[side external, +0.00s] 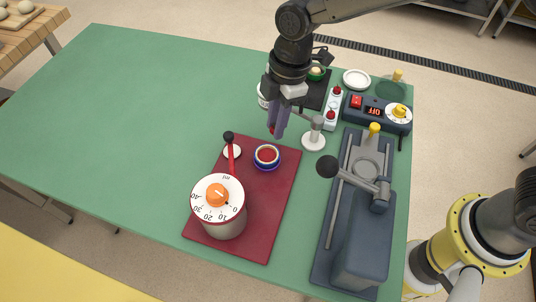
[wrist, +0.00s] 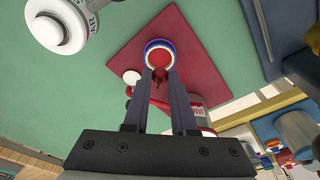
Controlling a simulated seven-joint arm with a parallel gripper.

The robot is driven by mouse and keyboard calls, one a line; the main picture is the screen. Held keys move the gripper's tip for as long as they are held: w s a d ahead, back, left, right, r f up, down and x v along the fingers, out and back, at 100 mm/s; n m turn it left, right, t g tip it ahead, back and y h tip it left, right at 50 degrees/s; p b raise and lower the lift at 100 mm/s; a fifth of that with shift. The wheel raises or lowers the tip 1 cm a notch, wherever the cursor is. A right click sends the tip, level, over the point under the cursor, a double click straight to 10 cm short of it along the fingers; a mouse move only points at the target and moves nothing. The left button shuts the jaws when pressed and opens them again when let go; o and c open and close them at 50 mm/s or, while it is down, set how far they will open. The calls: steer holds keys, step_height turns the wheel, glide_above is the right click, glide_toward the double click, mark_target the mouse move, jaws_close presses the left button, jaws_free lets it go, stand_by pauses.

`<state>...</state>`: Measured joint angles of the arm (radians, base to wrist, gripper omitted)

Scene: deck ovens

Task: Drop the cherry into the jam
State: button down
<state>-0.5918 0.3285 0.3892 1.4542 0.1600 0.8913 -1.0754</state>
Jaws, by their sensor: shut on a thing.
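My gripper (side external: 276,132) is shut on the cherry (wrist: 159,74), a small dark red ball between the fingertips in the wrist view. In the side view only a bit of red shows at the tips. The jam (side external: 267,155) is red and sits in a small blue jar with a pale rim on the red board (side external: 268,205). My fingertips are above and slightly beyond the jar in the side view. In the wrist view the jar (wrist: 160,44) appears just past the fingertips, and the cherry overlaps its near edge. The exact height gap is hard to tell.
A dial timer (side external: 218,200) stands on the board, with a red-handled lever (side external: 231,152) behind it. A grey post (side external: 314,135) and a dark press (side external: 365,220) with a black-knobbed lever stand to the right. The green table (side external: 130,110) is clear at left.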

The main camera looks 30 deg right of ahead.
steer(key=shift+f, duration=0.75)
steer(key=c, duration=0.6)
jaws_free()
steer(key=shift+c, duration=0.2)
steer(key=shift+r, duration=0.1)
step_height(320, 180, up, 14)
steer(key=d, duration=0.2)
steer(key=shift+f, duration=0.2)
